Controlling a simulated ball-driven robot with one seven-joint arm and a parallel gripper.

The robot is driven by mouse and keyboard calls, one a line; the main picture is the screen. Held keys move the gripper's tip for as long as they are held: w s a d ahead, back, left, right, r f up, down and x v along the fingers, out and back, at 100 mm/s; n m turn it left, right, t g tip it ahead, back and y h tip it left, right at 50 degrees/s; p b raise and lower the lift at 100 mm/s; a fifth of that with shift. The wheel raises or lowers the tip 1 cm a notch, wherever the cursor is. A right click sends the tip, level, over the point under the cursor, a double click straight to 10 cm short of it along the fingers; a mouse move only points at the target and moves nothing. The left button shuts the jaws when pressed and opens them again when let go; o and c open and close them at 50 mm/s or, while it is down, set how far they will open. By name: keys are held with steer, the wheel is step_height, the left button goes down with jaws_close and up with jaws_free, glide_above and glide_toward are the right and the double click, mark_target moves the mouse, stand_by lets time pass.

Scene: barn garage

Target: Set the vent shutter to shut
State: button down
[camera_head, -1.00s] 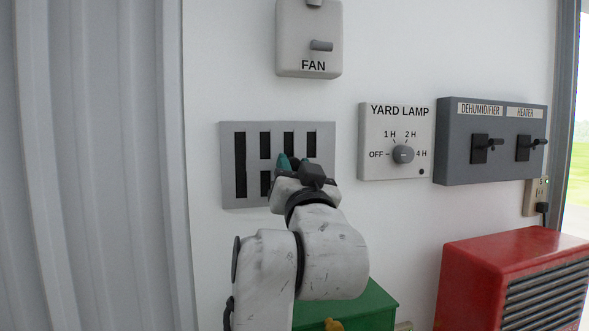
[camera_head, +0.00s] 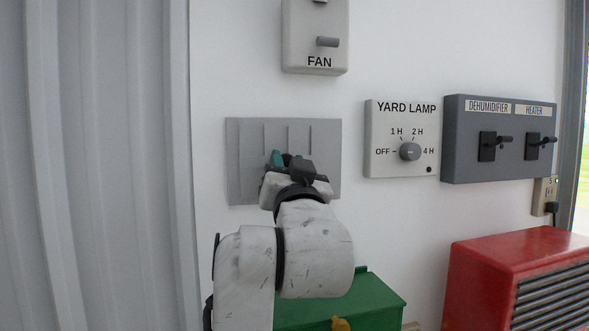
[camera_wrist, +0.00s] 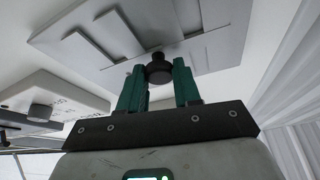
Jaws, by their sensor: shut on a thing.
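The vent shutter (camera_head: 240,160) is a grey wall plate with upright slots. Its visible slots are filled by grey slats, with no dark openings showing; the lower middle is hidden behind my gripper. My gripper (camera_head: 284,158) is at the middle of the plate. The wrist view also shows the plate (camera_wrist: 110,45), with a dark round knob (camera_wrist: 158,73) standing out from it. The teal fingers are shut on this knob, one on each side.
A fan switch box (camera_head: 316,30) is above the vent. A yard lamp dial box (camera_head: 385,165) and a dark dehumidifier and heater switch panel (camera_head: 470,170) are to the right. A green box (camera_head: 375,300) and a red heater-like unit (camera_head: 500,250) stand below.

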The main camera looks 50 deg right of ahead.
steer(key=c, duration=0.8)
jaws_free()
steer(key=shift+w+a, duration=0.15)
steer(key=shift+a, duration=0.1)
steer(key=b+v, duration=0.3)
steer(key=v, duration=0.8)
steer(key=shift+d+b, duration=0.1)
steer(key=shift+b, duration=0.2)
